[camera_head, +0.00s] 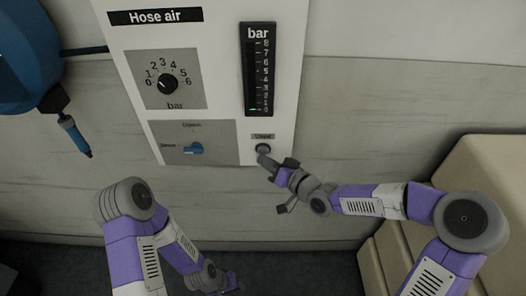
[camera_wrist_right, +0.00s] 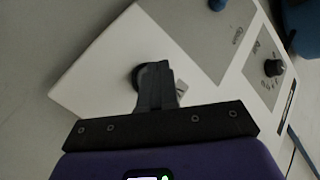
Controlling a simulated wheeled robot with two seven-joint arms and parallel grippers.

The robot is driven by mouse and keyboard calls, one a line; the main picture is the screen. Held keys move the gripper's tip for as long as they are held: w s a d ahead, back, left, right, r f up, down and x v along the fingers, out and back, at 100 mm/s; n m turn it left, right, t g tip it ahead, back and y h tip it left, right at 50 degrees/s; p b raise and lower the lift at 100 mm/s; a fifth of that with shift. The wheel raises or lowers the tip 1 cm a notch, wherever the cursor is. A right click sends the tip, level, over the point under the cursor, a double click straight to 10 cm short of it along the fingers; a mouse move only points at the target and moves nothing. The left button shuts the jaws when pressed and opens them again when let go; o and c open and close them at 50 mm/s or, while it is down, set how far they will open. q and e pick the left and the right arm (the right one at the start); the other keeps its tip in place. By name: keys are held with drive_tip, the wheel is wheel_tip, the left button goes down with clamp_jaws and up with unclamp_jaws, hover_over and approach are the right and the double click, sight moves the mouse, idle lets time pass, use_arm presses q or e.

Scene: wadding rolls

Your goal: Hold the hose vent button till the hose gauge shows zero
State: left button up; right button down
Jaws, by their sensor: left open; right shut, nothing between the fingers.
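The white hose air panel (camera_head: 222,88) hangs on the wall, with a black bar gauge (camera_head: 259,70) marked 0 to 8. A small green mark shows at the gauge's bottom, by 0. The round dark vent button (camera_head: 262,148) is below the gauge under a small label. My right gripper (camera_head: 265,160) is shut and empty, its fingertips at the button; in the right wrist view the fingers (camera_wrist_right: 156,82) overlap the button (camera_wrist_right: 138,76) and partly hide it. I cannot tell how far the button is pressed. My left gripper (camera_head: 228,285) is open, low and away from the panel.
The panel also has a pressure knob (camera_head: 168,83) and a blue lever switch (camera_head: 193,148). A blue hose reel (camera_head: 25,60) with a hanging nozzle (camera_head: 74,135) is at the left. A beige stepped cabinet (camera_head: 480,165) stands at the right. Wall below the panel is bare.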

drive_tip(key=shift+s, duration=0.15)
drive_tip(key=shift+s, duration=2.4)
drive_tip(key=s+d+f+m+g+h, duration=0.2)
drive_tip(key=s+f+g, duration=0.1)
drive_tip(key=f, duration=0.8)
drive_tip(key=s+d+f+m+g+h, duration=0.1)
drive_tip(key=s+d+f+g+h, duration=0.2)
drive_tip(key=f, duration=0.8)
drive_tip(key=s+d+f+g+h, duration=0.1)
drive_tip(key=s+f+g, duration=0.1)
drive_tip(key=s+f, duration=0.4)
drive_tip(key=s+d+f+m+g+h, duration=0.1)
drive_tip(key=s+d+f+g, duration=0.1)
drive_tip(key=s+f, duration=0.4)
drive_tip(key=s+g, duration=0.1)
drive_tip(key=s, duration=0.2)
drive_tip(key=shift+d+f, duration=0.3)
drive_tip(key=shift+w+a, duration=0.1)
